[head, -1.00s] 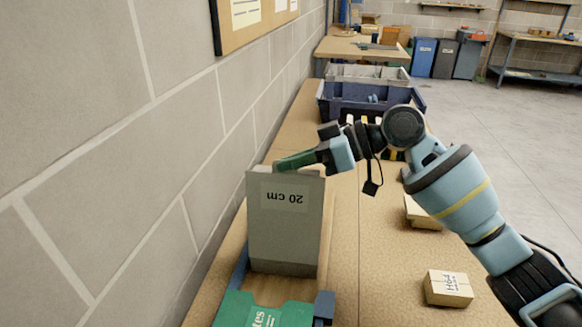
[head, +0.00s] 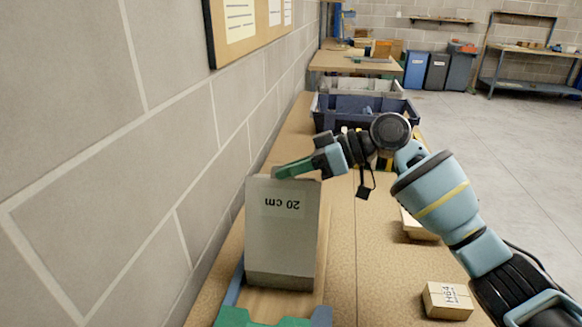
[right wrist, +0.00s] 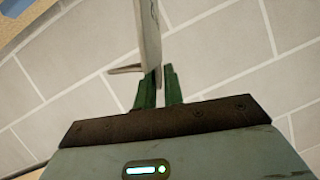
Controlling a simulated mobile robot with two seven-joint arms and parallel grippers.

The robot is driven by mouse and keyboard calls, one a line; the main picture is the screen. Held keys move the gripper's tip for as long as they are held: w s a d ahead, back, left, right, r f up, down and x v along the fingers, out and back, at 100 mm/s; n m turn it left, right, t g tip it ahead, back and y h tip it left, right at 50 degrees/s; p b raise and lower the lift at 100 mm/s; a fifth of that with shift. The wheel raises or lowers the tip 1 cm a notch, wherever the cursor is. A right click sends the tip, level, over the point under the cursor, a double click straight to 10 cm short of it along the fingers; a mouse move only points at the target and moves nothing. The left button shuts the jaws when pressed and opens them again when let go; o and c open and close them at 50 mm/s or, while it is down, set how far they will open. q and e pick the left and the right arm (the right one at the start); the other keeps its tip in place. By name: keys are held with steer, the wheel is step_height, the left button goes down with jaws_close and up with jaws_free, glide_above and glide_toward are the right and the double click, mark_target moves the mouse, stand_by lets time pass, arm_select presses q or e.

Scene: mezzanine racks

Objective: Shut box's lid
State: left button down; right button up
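The box's lid (head: 282,240) is a grey panel standing upright with a slight tilt, with an upside-down "20 cm" label. Below it, at the bottom edge of the head view, an open brown space shows with a green part (head: 245,317) in front; most of the box is cut off. My right gripper (head: 285,170) lies along the lid's top edge, fingers pointing left. In the right wrist view its green fingers (right wrist: 159,88) are close together, with the lid (right wrist: 148,35) edge-on and seemingly between them. My left gripper is out of view.
A block wall (head: 130,170) runs close along the left. A small carton (head: 447,300) lies on the bench to the right, another partly behind my arm. A dark blue bin (head: 335,117) stands farther back.

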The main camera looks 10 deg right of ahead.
steer(key=shift+o, duration=1.4)
steer(key=v, duration=0.7)
steer(key=shift+d+b, duration=0.35)
steer(key=shift+b, duration=0.05)
steer(key=shift+s+r, duration=0.1)
